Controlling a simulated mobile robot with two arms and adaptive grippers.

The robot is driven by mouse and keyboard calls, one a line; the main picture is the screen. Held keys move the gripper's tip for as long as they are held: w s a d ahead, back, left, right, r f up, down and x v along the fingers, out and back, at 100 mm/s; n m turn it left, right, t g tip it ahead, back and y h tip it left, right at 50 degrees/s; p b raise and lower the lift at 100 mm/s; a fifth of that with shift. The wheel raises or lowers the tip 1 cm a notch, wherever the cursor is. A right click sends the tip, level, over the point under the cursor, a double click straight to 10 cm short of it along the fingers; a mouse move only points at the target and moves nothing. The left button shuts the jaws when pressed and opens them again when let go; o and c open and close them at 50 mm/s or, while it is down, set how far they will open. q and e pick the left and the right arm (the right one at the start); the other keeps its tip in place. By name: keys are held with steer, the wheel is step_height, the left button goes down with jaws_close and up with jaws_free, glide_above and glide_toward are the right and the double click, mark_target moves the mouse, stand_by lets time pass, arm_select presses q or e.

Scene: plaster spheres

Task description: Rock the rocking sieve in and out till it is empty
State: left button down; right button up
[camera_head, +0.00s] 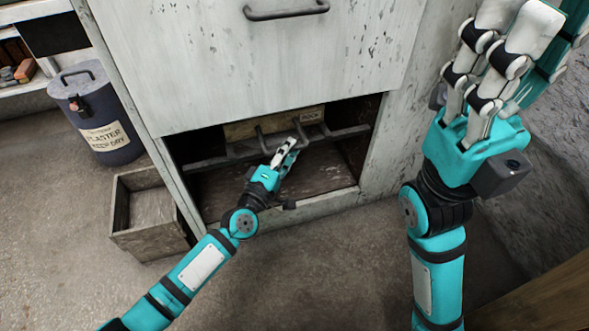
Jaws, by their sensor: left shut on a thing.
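The rocking sieve sits in the low opening of a tall white cabinet; a dark bar (342,134) with upright prongs crosses that opening. My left gripper (290,144) reaches into the opening and is shut on the bar near its middle. Its fingers hide the part they grip. A small tag (311,115) that seems to read "ROCK" is fixed behind the bar. The sieve's inside is dark, and I cannot tell how much is in it. My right gripper (515,35) is raised at the upper right, away from the cabinet; its finger opening is unclear.
The white cabinet front (240,70) has a dark handle (287,12) above the opening. An open wooden box (150,240) stands on the floor to its left. A blue lidded bin (95,115) labelled for plaster stands farther left. A wooden edge (545,300) is at the lower right.

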arm_select(q)
steer(key=shift+w+a+r, duration=0.15)
steer(key=shift+w, duration=0.45)
steer(key=c, duration=1.3)
jaws_free()
steer(key=shift+c, duration=0.2)
steer(key=v, duration=1.2)
